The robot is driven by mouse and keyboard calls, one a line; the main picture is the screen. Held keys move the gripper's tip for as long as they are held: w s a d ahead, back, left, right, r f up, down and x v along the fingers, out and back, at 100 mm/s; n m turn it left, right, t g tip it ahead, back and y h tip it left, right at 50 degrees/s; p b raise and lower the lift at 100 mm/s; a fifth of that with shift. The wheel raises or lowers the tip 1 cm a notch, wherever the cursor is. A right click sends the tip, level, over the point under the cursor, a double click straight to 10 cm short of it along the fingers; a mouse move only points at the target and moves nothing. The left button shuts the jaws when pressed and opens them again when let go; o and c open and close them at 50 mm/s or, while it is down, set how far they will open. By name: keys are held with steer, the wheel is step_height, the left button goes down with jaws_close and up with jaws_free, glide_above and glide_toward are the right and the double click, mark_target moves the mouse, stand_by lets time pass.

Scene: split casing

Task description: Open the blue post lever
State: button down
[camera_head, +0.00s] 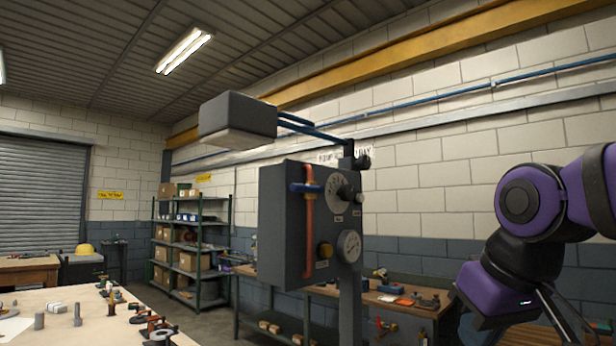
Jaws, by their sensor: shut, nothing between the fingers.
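A blue lever (305,188) sits on the front of a dark grey box (284,235) fixed to a post (350,305). The lever lies roughly level, across an orange-red vertical pipe (309,235). My purple and black arm (528,205) is at the right of the view, well apart from the lever. Its lower part runs down towards the bottom right. I cannot make out the gripper or its fingertips in this view.
A grey lamp-like head (238,118) hangs above on blue bars. A cluttered workbench (400,308) stands behind; a pale table (60,300) is at lower left.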

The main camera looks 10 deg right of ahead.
steer(key=w+a+r+n+t+y, duration=0.1)
steer(key=w+a+r+n+y, duration=0.1)
steer(key=w+r, duration=0.5)
steer(key=w+a+r+n+t+y, duration=0.1)
steer(key=w+a+r, duration=0.4)
steer(key=r, duration=1)
steer(key=w+a+r+n+y, duration=0.2)
steer(key=w+a+r+n, duration=0.1)
steer(key=w+r, duration=0.5)
step_height(320, 180, up, 3)
steer(key=shift+w+a+f+t+y, duration=0.1)
steer(key=shift+w+a+t+y, duration=0.2)
steer(key=shift+t, duration=0.1)
glide_above(308, 189)
steer(key=s, duration=0.2)
step_height(308, 189, down, 6)
steer(key=f, duration=0.4)
steer(key=shift+w+a, duration=0.2)
steer(key=shift+a, duration=0.1)
